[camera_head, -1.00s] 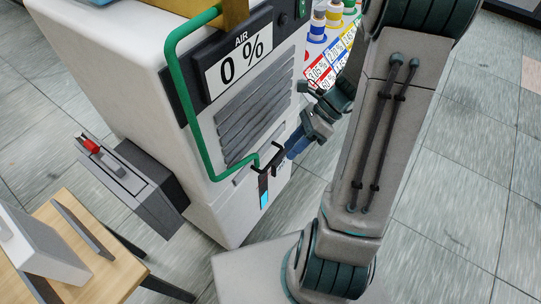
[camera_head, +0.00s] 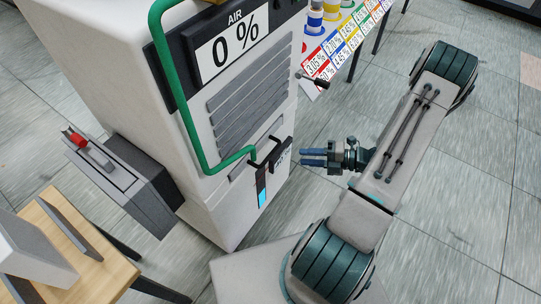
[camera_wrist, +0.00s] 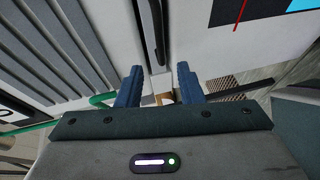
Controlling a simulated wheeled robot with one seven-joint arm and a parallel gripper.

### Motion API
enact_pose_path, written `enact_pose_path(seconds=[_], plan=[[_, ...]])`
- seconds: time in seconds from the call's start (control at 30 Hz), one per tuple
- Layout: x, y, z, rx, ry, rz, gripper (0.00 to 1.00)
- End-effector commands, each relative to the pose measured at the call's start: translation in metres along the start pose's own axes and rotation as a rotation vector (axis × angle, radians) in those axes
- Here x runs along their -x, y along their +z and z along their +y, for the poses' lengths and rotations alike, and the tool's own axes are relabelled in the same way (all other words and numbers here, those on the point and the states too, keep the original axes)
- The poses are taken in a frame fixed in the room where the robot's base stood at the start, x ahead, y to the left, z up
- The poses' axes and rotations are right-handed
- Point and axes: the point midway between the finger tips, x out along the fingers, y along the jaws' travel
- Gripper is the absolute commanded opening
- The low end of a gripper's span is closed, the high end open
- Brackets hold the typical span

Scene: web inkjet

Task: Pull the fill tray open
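The fill tray looks to be the small unit low on the white machine's front, with a black handle (camera_head: 265,152) and a dark lettered plate (camera_head: 281,155). I cannot tell whether it stands out at all. My gripper (camera_head: 304,157) has blue fingers pointing left at the machine, just right of the plate and apart from it. In the wrist view the two fingers (camera_wrist: 160,84) are spread with a gap between them, and nothing is clearly held. A dark upright bar (camera_wrist: 157,30) stands beyond the gap; I cannot tell if it is the tray handle.
A green pipe (camera_head: 182,112) runs down the machine front beside grey vent slats (camera_head: 248,105) and an AIR display reading 0 %. A short dark lever (camera_head: 314,79) juts out above my gripper. A grey box with a red knob (camera_head: 74,138) is at left.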

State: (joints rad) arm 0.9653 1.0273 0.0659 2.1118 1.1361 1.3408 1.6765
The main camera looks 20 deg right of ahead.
Motion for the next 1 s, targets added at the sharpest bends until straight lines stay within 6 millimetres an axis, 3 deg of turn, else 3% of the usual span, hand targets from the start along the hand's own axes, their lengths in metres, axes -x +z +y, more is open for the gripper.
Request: enact_pose_path(seconds=[0.3, 0.5, 0.7, 1.0], plan=[[-0.068, -0.002, 0.0, 0.001, 0.001, 0.007, 0.34], [-0.103, -0.002, 0.0, 0.002, -0.001, 0.005, 0.34], [-0.12, -0.001, 0.0, 0.002, -0.002, 0.004, 0.34], [-0.123, -0.001, 0.001, 0.002, -0.002, 0.003, 0.34]])
